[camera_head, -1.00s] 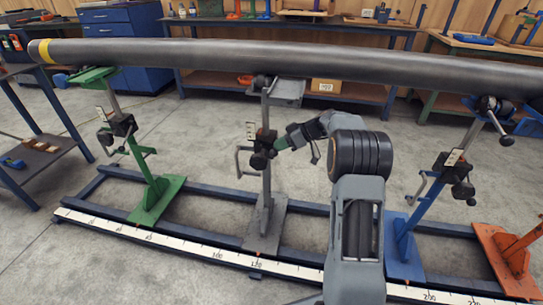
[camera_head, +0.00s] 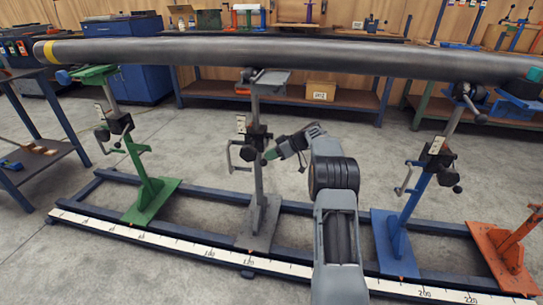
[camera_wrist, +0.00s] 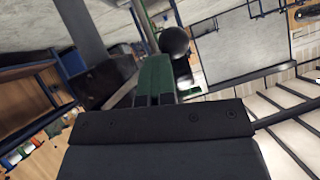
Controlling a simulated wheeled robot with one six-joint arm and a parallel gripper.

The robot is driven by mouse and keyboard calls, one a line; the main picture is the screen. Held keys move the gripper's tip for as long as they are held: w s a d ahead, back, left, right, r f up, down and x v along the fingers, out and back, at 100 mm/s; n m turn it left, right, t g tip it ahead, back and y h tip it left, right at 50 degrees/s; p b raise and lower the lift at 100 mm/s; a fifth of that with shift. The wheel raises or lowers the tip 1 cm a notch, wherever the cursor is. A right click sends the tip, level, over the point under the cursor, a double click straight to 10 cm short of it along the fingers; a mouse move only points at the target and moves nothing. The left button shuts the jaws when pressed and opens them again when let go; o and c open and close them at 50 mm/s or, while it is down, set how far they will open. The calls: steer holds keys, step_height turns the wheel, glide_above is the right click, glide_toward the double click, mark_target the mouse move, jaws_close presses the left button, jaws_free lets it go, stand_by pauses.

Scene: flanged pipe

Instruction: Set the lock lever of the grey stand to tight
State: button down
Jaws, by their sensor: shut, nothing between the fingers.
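The grey stand (camera_head: 258,185) stands upright on the blue rail frame, second from the left, under the long dark pipe (camera_head: 300,59). Its dark clamp block (camera_head: 257,138) has a pale label plate above and a crank at the left. My gripper (camera_head: 270,154) is shut and empty, just right of the block at about its height. In the wrist view, the green fingers (camera_wrist: 154,75) lie together beside a dark block (camera_wrist: 105,82). A black ball knob (camera_wrist: 174,40), apparently on the lock lever, shows just past the fingertips. I cannot tell whether they touch, or how the lever is set.
A green stand (camera_head: 150,190) is at the left, a blue stand (camera_head: 405,215) at the right, and an orange stand (camera_head: 505,250) farther right. A white scale strip (camera_head: 150,237) runs along the front rail. Workbenches line the back wall. The floor in front is clear.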

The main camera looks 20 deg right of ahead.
steer(key=shift+a+f+g, duration=0.3)
steer(key=shift+a+f, duration=0.25)
steer(key=shift+f, duration=0.35)
steer(key=shift+d+r, duration=0.1)
steer(key=shift+r, duration=0.05)
steer(key=s+d+r, duration=0.5)
steer(key=s, duration=0.1)
steer(key=shift+s+d, duration=0.35)
